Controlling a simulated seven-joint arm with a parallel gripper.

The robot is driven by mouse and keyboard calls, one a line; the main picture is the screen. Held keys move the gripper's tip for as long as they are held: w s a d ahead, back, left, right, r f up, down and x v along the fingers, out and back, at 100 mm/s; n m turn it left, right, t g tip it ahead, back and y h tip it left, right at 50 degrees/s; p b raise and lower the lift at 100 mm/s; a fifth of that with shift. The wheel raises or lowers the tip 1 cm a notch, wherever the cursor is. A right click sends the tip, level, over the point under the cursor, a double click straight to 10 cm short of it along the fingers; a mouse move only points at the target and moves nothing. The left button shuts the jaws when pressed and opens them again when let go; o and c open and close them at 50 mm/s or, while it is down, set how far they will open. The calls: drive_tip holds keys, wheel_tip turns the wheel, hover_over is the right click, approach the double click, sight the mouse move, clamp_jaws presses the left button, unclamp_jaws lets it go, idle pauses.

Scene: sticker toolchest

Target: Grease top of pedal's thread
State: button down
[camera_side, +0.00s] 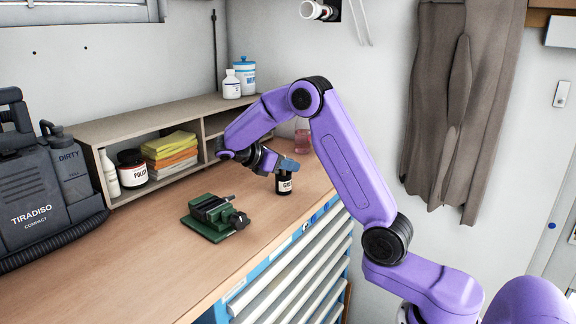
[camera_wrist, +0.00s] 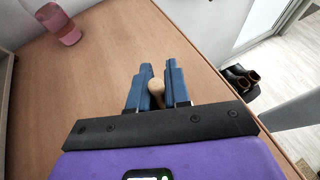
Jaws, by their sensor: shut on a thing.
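My gripper (camera_side: 287,165) is shut on a tan, round-ended handle (camera_wrist: 157,87), which shows between the blue fingers (camera_wrist: 157,82) in the wrist view. In the side view the fingers are right at the top of a small black jar (camera_side: 284,184) with a white label, on the bench near its right edge. The lower end of the handle is hidden, so I cannot tell whether it is inside the jar. A green vise (camera_side: 213,217) stands on the bench left of the jar. A small dark part shows at the vise top, but I cannot make out the pedal or its thread.
A pink, see-through bottle (camera_side: 303,136) stands behind my gripper; it also shows in the wrist view (camera_wrist: 58,24). A shelf (camera_side: 200,107) with cloths and bottles runs along the wall. A dark Tiradiso machine (camera_side: 35,195) is at left. The front bench is clear.

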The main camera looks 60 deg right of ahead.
wheel_tip(320, 180, up, 7)
idle(0.8)
drive_tip(key=shift+f, duration=0.1)
idle(0.5)
drive_tip(key=w+a+r+n+t+y, duration=0.25)
drive_tip(key=a+n+t, duration=0.55)
drive_tip(key=n+t, duration=0.55)
drive_tip(key=s+a+n+t+y, duration=0.4)
drive_tip(key=s+a+n+y, duration=0.3)
drive_tip(key=a+n+y, duration=0.2)
drive_tip(key=shift+a, duration=0.55)
drive_tip(key=c, duration=1.8)
unclamp_jaws()
drive_tip(key=shift+w, duration=0.1)
clamp_jaws()
